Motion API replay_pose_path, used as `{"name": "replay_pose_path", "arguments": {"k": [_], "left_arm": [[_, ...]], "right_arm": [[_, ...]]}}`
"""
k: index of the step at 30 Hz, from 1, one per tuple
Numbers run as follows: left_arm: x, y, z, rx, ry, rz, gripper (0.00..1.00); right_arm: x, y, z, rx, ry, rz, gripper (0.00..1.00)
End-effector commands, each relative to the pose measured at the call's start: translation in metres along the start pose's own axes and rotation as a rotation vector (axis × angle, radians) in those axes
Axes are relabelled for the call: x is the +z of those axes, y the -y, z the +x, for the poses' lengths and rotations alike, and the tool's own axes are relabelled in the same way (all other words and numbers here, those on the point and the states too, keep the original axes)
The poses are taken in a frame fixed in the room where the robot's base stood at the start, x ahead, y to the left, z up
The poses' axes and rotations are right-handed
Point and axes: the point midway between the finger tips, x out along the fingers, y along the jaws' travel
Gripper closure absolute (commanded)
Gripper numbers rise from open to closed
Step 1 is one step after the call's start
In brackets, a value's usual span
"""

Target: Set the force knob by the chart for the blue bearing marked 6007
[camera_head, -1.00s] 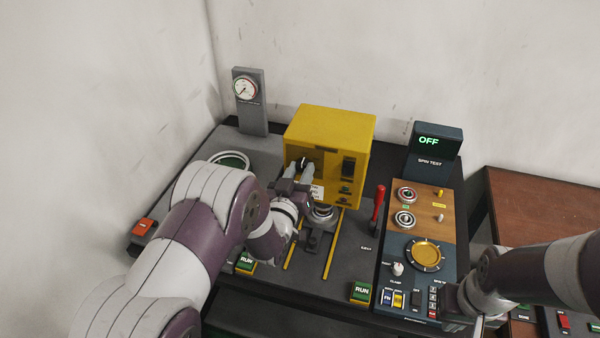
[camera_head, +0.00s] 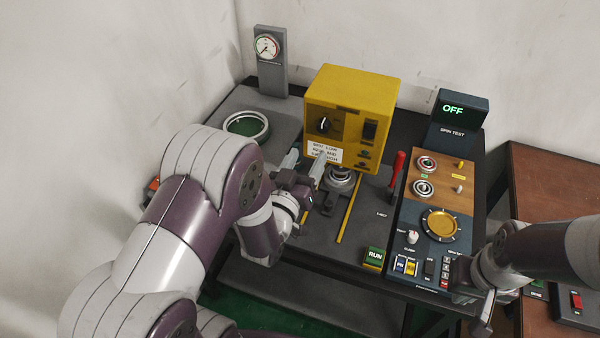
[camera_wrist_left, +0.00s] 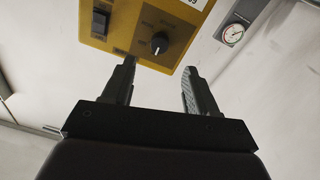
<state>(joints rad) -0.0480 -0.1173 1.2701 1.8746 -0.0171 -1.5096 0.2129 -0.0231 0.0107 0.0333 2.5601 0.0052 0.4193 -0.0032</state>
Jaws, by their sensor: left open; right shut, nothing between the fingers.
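The force knob (camera_head: 324,124) is a black dial with a white pointer on the front of the yellow press box (camera_head: 352,91); it also shows in the left wrist view (camera_wrist_left: 159,43). A white chart label (camera_head: 325,152) is on the box below the knob; its small text is only partly readable. My left gripper (camera_head: 305,168) is open and empty, in front of and below the knob, apart from it. In the left wrist view its fingers (camera_wrist_left: 160,85) stand either side of the line to the knob. My right gripper (camera_head: 478,308) is low at the right. I cannot make out a blue bearing.
A pressure gauge (camera_head: 267,46) stands behind at the left. A red lever (camera_head: 396,170) and green RUN button (camera_head: 374,257) are right of the press. The spin test panel (camera_head: 464,205) lies further right, with rings on its wooden part. A ring (camera_head: 247,126) sits at left.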

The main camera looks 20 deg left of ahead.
Motion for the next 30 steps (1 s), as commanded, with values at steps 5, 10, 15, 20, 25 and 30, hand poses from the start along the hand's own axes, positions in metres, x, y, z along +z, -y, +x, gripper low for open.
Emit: {"name": "replay_pose_path", "arguments": {"k": [5, 10, 15, 20, 25, 30], "left_arm": [[0.001, 0.0, -0.031, 0.0, 0.0, 0.0, 0.42], [0.0, 0.0, -0.038, 0.0, 0.0, 0.0, 0.42], [0.0, 0.0, -0.038, 0.0, 0.0, 0.0, 0.42], [0.0, 0.0, -0.038, 0.0, 0.0, 0.0, 0.42], [0.015, 0.003, -0.038, -0.016, 0.074, 0.016, 0.42], [0.093, 0.021, -0.07, -0.11, 0.604, 0.083, 0.42]], "right_arm": [[0.001, 0.0, 0.005, 0.0, 0.0, 0.0, 1.0], [0.001, 0.0, 0.005, 0.0, 0.0, 0.0, 1.0], [0.001, 0.0, 0.005, 0.0, 0.0, 0.0, 1.0], [0.001, 0.0, 0.005, 0.0, 0.0, 0.0, 1.0], [0.001, 0.0, 0.005, 0.0, 0.0, 0.0, 1.0], [0.001, 0.0, 0.005, 0.0, 0.0, 0.0, 1.0]]}}
